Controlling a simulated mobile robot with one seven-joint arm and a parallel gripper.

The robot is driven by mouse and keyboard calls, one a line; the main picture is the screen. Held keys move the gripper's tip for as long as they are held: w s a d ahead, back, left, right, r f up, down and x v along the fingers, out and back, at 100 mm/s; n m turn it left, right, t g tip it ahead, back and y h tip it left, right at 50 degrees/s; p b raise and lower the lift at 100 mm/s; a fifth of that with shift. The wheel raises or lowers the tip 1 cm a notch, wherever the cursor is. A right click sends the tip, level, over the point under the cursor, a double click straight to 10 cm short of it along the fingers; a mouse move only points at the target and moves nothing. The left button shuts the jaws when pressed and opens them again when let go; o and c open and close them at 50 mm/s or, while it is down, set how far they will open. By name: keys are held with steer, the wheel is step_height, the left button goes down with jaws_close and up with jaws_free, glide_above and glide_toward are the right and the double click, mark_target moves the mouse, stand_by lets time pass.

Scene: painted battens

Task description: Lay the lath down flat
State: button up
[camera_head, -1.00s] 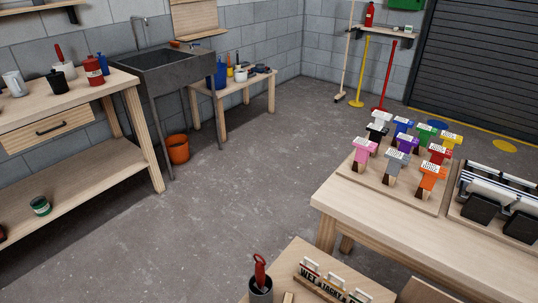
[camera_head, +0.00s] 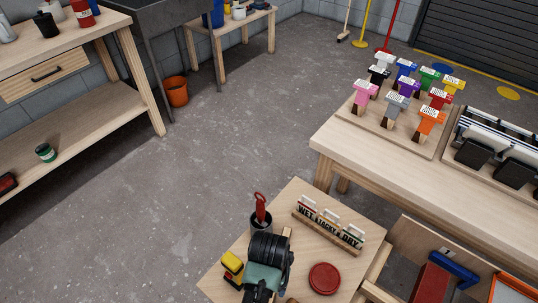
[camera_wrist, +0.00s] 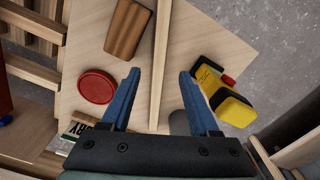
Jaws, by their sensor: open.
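The lath (camera_wrist: 163,50) is a narrow pale wooden strip, running lengthwise through the wrist view over the small table. In the head view only a small pale piece, likely the lath (camera_head: 288,233), shows beside my wrist. My gripper (camera_wrist: 160,74) is open, with one blue finger on each side of the lath and gaps visible between. In the head view my wrist hides the fingertips.
The small table (camera_head: 229,285) holds a red round lid (camera_head: 324,278), a yellow-and-black object (camera_head: 231,266), a dark cup with a red-handled tool (camera_head: 261,217), and a lettered rack (camera_head: 328,224). A brown block (camera_wrist: 128,29) lies near the lath. A larger bench (camera_head: 390,165) stands to the right.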

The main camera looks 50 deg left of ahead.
steer(key=shift+r, duration=1)
